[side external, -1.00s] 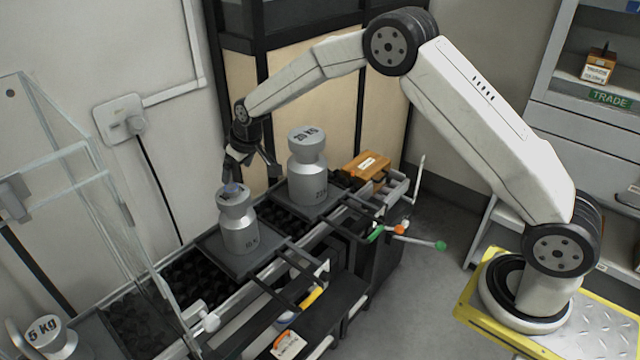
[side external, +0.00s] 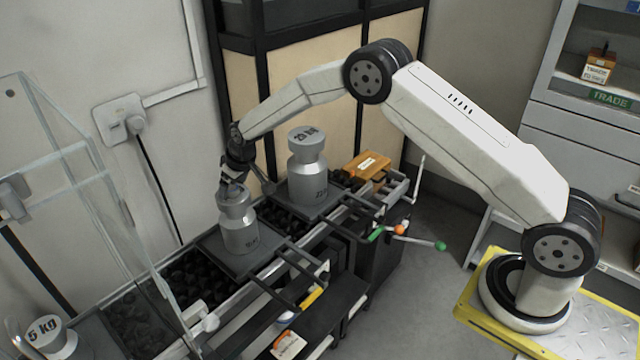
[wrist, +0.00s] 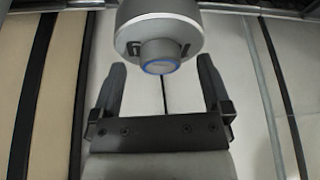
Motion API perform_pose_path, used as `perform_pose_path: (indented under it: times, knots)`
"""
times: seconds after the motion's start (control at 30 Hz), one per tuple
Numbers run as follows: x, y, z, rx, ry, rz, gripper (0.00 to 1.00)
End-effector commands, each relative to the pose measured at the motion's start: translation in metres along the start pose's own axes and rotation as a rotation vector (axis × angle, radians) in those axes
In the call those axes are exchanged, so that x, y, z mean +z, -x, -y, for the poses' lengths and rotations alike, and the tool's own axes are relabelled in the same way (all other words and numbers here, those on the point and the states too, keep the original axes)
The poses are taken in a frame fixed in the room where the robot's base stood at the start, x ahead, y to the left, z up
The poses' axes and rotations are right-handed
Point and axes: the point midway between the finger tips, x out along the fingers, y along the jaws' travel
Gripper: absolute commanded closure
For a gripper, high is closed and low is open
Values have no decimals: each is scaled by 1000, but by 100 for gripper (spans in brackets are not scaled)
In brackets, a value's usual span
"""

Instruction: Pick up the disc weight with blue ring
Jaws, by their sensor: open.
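The small grey disc weight with blue ring (wrist: 158,58) shows in the wrist view, on top of a large grey cylindrical weight (wrist: 158,20). In the side view this large weight (side external: 239,228) stands upright on the dark plate at the middle, and my gripper hides most or all of the disc. My gripper (side external: 246,184) is open at the top of the large weight. In the wrist view its two fingers lie left and right of the disc, with gaps on both sides. I cannot tell whether the fingertips touch anything.
A 20 kg weight (side external: 307,170) stands close behind to the right. A 5 kg weight (side external: 50,338) is at the lower left, near clear glass panels (side external: 75,190).

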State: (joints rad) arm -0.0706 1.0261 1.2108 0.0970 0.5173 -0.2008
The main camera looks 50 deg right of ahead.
Motion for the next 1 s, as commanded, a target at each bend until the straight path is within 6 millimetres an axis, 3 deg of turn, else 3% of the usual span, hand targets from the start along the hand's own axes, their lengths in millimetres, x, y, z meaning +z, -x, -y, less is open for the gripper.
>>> perform_pose_path:
  times: [0.2,0.7,1.0]
  knots:
    - [0,-9,0,0,0,-1,1]
    - [0,-9,0,0,0,-1,4]
    - [0,-9,0,0,0,-1,100]
